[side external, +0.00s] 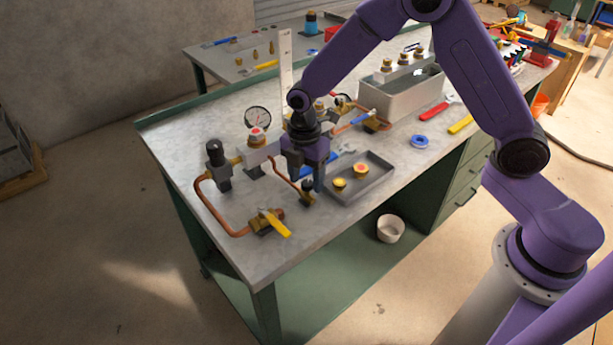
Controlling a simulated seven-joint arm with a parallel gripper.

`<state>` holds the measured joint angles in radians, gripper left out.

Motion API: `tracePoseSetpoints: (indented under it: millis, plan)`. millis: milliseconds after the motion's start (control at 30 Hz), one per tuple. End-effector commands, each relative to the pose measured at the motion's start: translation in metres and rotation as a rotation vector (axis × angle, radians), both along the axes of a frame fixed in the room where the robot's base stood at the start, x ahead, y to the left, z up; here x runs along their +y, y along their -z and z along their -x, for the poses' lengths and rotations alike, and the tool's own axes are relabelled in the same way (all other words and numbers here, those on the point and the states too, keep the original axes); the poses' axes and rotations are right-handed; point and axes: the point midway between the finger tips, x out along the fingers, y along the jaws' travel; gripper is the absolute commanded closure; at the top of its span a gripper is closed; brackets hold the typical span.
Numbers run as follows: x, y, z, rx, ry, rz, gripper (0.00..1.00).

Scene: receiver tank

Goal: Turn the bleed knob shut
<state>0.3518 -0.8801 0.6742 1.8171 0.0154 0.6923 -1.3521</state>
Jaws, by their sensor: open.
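My gripper (306,178) points down over the workbench, its jaws open with a gap between the two fingers. A small dark knob on a brass fitting (307,190), which looks like the bleed knob, is right below and between the fingertips. The fingers partly cover it, and I cannot tell whether they touch it. A thin copper tube (281,172) runs to this fitting from the pipework. The knob's turned position is too small to tell.
A grey tray (376,177) with brass and red parts lies close to the right of the gripper. A black-topped regulator (213,155), a gauge (257,118) and a yellow-handled valve (273,222) stand to the left. A grey bin (400,98) stands behind.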

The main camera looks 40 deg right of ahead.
Motion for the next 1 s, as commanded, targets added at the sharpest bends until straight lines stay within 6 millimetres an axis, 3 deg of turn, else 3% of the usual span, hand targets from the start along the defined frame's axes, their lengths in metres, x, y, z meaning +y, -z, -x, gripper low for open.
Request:
tracePoseSetpoints:
  millis: [300, 500, 1000]
  plan:
    - [0.0001, 0.003, 0.0003, 0.0, 0.0, 0.0, 0.43]
    - [0.0001, 0.0028, 0.0003, 0.0, -0.001, 0.0, 1.0]
    - [0.0001, 0.0022, 0.0002, 0.001, 0.118, 0.0, 0.99]
